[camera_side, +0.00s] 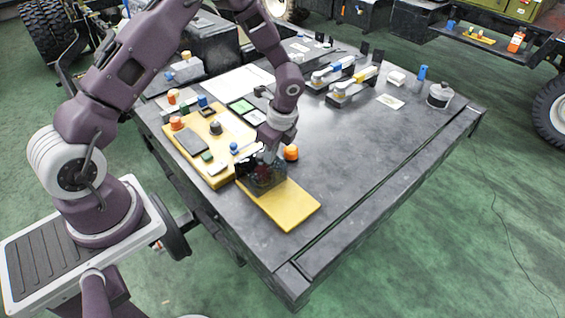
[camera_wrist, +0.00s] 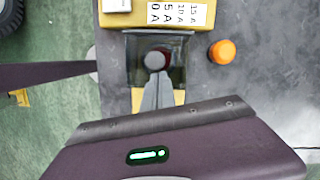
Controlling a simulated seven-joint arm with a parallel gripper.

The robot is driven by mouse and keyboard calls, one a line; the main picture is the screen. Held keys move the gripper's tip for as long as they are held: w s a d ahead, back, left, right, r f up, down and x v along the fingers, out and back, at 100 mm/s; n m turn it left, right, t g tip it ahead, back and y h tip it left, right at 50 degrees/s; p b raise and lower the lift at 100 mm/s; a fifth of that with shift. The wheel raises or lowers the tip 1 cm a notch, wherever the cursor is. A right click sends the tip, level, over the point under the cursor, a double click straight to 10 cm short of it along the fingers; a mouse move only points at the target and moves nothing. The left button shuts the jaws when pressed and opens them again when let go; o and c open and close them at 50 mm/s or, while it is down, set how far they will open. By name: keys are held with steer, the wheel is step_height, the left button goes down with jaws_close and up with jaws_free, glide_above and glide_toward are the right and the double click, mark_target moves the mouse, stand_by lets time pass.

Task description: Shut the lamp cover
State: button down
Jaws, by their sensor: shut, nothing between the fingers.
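The lamp cover (camera_side: 260,177) is a dark, see-through piece at the far end of a yellow board (camera_side: 290,208). In the wrist view the cover (camera_wrist: 133,62) shows as a dark square frame with a dark red round shape inside, partly hidden by my fingers. My gripper (camera_side: 267,156) points down at the cover in the side view. Its fingers (camera_wrist: 156,68) are shut and empty, and reach over the middle of the cover in the wrist view. I cannot tell whether they touch it, or exactly how far the cover is tilted.
An orange knob (camera_side: 290,152) stands just right of the cover, and also shows in the wrist view (camera_wrist: 222,51). A yellow panel (camera_side: 216,182) with several buttons and blocks lies left of it. The dark table (camera_side: 370,150) is mostly clear on the right; clamps stand at the back.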

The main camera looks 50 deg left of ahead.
steer(key=shift+a, duration=0.5)
steer(key=d, duration=0.2)
steer(key=w+d, duration=0.1)
steer(key=shift+d, duration=0.35)
steer(key=s+d+r+n+t, duration=0.1)
steer(key=s+d+r+n, duration=0.15)
steer(key=r, duration=0.85)
steer(key=s+d+r+n+t, duration=0.1)
steer(key=s+r+n, duration=0.15)
steer(key=r, duration=0.85)
steer(key=s+d+r+n+t+h, duration=0.1)
steer(key=s+r+n, duration=0.3)
steer(key=s, duration=0.6)
steer(key=s+r+n+t+h, duration=0.1)
steer(key=s+r+n+t, duration=0.2)
steer(key=s+n, duration=0.3)
steer(key=s, duration=0.4)
steer(key=shift+s+d+r+h, duration=0.2)
steer(key=shift+d+r+h, duration=0.2)
